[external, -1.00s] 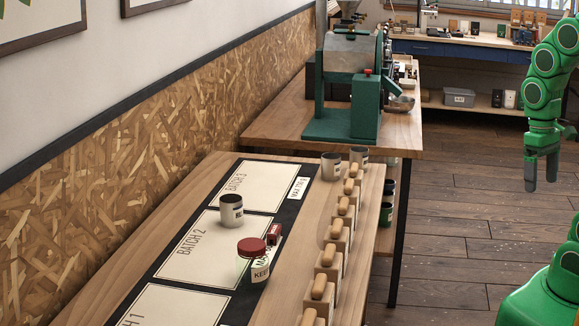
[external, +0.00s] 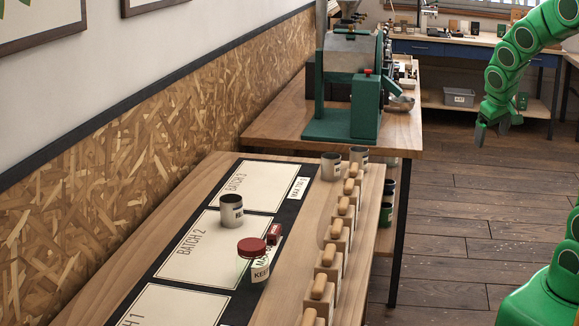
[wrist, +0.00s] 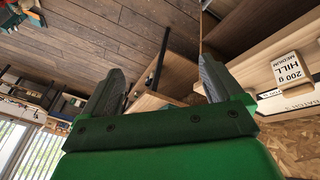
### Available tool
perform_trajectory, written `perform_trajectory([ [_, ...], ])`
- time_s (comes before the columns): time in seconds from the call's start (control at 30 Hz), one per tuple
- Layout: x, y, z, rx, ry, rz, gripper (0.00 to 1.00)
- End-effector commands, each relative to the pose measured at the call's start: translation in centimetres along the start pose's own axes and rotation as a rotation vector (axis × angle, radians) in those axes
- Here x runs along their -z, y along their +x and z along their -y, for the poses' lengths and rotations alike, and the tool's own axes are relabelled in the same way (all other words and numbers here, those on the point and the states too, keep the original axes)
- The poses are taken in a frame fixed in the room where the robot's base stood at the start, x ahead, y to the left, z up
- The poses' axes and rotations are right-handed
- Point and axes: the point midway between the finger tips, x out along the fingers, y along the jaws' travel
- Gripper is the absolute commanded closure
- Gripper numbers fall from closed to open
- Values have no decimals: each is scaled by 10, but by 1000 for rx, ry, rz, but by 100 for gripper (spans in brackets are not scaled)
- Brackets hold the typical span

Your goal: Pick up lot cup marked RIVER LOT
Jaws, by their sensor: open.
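No label reading RIVER LOT can be made out. A grey cup (external: 231,211) with a partly visible dark label stands on the Batch 2 field. Two more grey cups, a nearer one (external: 331,166) and a farther one (external: 359,156), stand at the table's far end; their labels are too small to read. My gripper (external: 496,132) is open and empty over the floor, right of the tables and well apart from all cups. In the wrist view its two fingers (wrist: 161,68) are spread with nothing between them.
A red-lidded jar (external: 254,262) and a small red object (external: 274,234) stand on the batch mat (external: 262,224). Several wooden-handled blocks (external: 334,254) line the table's right edge. A green roaster (external: 345,90) stands behind. The wrist view shows a HILL label (wrist: 289,70).

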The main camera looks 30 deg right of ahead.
Motion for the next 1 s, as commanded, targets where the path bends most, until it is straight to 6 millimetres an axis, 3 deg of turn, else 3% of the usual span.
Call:
perform_trajectory([
  [0.3, 107, 44, -20, -50, -23, -215, 6],
  [0.53, 176, 74, -22, -44, -65, -365, 6],
  [0.8, 246, 110, -7, 15, -132, -530, 6],
  [1.0, 283, 141, 13, 96, -187, -632, 6],
])
